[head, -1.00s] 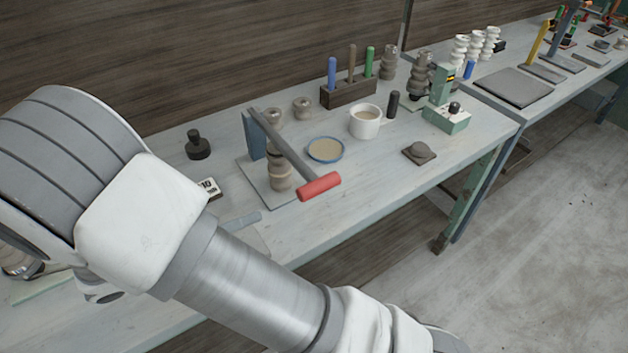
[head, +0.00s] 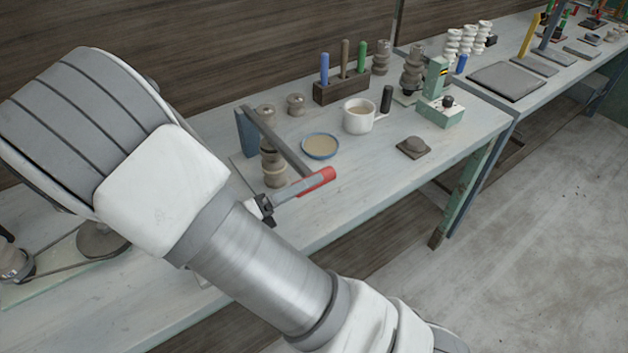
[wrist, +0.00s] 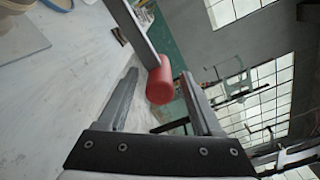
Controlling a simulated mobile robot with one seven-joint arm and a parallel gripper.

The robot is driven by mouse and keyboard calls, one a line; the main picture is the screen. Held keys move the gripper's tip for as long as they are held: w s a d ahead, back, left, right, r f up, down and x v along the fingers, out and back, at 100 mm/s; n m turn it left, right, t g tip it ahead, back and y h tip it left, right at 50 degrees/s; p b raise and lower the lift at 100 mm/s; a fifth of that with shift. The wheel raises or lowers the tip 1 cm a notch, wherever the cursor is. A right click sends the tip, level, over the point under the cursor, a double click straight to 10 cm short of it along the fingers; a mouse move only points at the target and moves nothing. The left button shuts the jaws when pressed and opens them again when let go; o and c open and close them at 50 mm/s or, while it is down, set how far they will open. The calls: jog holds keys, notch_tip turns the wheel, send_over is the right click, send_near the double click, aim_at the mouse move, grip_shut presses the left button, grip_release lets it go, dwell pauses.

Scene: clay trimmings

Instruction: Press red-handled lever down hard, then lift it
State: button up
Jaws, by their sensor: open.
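The lever is a grey bar (head: 275,138) on a blue-grey post (head: 246,132), slanting down toward the front with a red handle (head: 324,178) at its end. My gripper (head: 303,186) is at the handle from the left, and a finger hides part of the handle in the head view. In the wrist view my open gripper (wrist: 157,74) has the red handle (wrist: 160,85) between its fingertips. A gap shows on the left finger's side. The right finger is close to the handle, and I cannot tell if it touches. A stack of brown clay pieces (head: 273,170) stands under the bar.
A tool holder (head: 340,92) is behind. The bench front (head: 370,188) is mostly clear.

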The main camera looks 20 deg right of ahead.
jog(key=shift+x, duration=1.3)
grip_shut()
dwell(0.5)
